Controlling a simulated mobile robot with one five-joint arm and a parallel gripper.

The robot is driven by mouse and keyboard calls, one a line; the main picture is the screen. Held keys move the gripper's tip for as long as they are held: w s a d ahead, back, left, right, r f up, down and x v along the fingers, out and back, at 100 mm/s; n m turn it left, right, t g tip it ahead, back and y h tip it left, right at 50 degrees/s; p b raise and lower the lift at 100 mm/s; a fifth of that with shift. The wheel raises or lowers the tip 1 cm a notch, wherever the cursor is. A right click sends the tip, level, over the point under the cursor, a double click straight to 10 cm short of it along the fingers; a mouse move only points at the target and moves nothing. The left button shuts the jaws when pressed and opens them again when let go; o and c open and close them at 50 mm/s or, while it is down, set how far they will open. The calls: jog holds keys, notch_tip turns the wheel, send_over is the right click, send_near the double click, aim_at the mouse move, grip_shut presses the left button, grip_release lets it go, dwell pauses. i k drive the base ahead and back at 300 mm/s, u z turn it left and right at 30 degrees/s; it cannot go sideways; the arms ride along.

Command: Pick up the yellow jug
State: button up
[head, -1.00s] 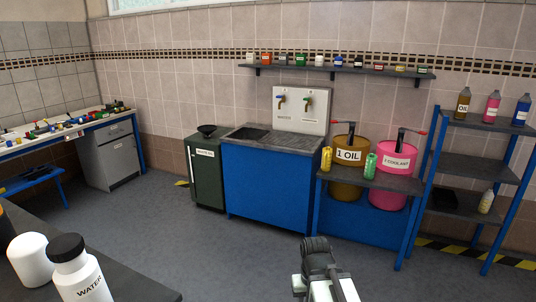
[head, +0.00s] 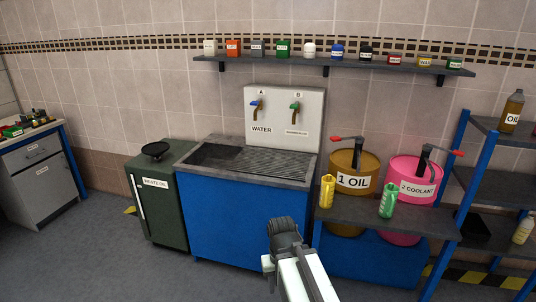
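The yellow jug (head: 327,192) stands upright at the left front of the dark bench under the oil and coolant drums. A green jug (head: 388,202) stands on the same bench to its right, apart from it. My gripper (head: 284,232) is at the dark end of my arm, low in the picture, left of and below the yellow jug and apart from it. Its fingers cannot be made out, and I see nothing held there.
The yellow drum (head: 353,178) and pink drum (head: 413,185) stand behind the jugs. A blue sink cabinet (head: 240,215) is to the left, with a green waste oil cabinet (head: 158,200) beyond. A blue-framed rack (head: 490,175) stands right. Grey floor (head: 90,265) is clear at lower left.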

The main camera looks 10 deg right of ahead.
aim_at(327, 184)
jog(key=i, duration=0.6)
jog(key=u, duration=1.5)
jog(key=i, duration=1.9)
jog(key=z, duration=1.8)
